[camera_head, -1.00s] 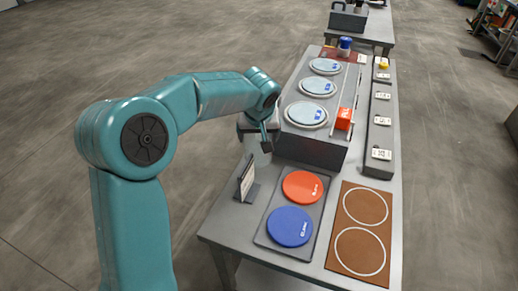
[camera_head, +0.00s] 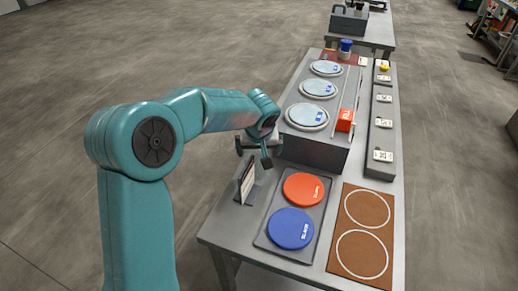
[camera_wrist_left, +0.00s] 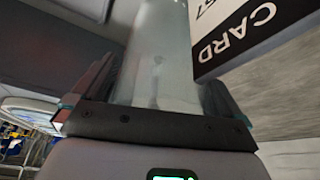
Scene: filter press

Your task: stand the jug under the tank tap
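My left gripper (camera_head: 256,158) is low over the table, between the upright card (camera_head: 247,182) and the grey block (camera_head: 310,150). In the left wrist view its two fingers (camera_wrist_left: 158,100) stand well apart, with a pale, translucent-looking shape (camera_wrist_left: 162,50) between them. I cannot tell whether this is the jug or whether the fingers touch it. No jug stands out in the head view. I cannot make out the tank tap. My right gripper is not in view.
Three round lids (camera_head: 307,116) sit on the grey block, with a red piece (camera_head: 345,121) beside them. An orange disc (camera_head: 304,190) and a blue disc (camera_head: 291,229) lie on a grey tray (camera_head: 266,238). A brown mat (camera_head: 385,234) with two empty rings lies to the right.

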